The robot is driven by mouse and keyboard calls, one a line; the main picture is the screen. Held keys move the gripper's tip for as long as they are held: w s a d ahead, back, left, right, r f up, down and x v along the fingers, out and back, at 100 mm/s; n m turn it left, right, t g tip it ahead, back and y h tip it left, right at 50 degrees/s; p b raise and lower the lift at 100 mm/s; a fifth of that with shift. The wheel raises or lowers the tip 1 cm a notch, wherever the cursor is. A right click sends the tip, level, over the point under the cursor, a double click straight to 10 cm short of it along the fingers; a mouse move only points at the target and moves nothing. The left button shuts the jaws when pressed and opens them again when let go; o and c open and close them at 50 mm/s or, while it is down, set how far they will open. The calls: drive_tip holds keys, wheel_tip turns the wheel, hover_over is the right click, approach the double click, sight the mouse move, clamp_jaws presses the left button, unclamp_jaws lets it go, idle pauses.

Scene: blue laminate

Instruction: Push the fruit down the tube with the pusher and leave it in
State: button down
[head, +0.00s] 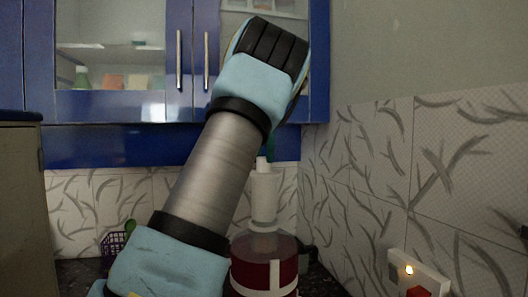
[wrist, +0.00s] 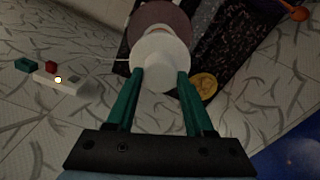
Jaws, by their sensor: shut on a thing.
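The juicer (head: 264,270) stands on the counter with a dark red body and a clear, pale upper part. Its whitish feed tube (head: 264,200) rises from the top, upright. The pusher (head: 262,163) shows as a narrow white piece at the tube's top, partly behind my arm. In the wrist view the white round pusher (wrist: 160,80) lies between the teal fingers of my gripper (wrist: 160,72), which is shut on it. It is lined up over the juicer (wrist: 160,22). How deep the pusher sits in the tube I cannot tell. The fruit is not visible inside the tube.
A wall socket (head: 420,272) with a red plug is at the right. Blue cabinets (head: 125,65) hang above the counter. A purple basket (head: 113,243) stands at the left. A yellow round thing (wrist: 205,85) lies on the dark counter beside the juicer.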

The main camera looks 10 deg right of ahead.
drive_tip(key=shift+f, duration=0.15)
idle(0.4)
drive_tip(key=shift+f+b, duration=0.75)
drive_tip(key=shift+f, duration=0.85)
drive_tip(key=shift+f+b, duration=0.35)
drive_tip(key=shift+f, duration=0.45)
idle(0.5)
drive_tip(key=shift+f+b, duration=0.65)
drive_tip(key=shift+f, duration=0.5)
drive_tip(key=shift+c, duration=1)
unclamp_jaws()
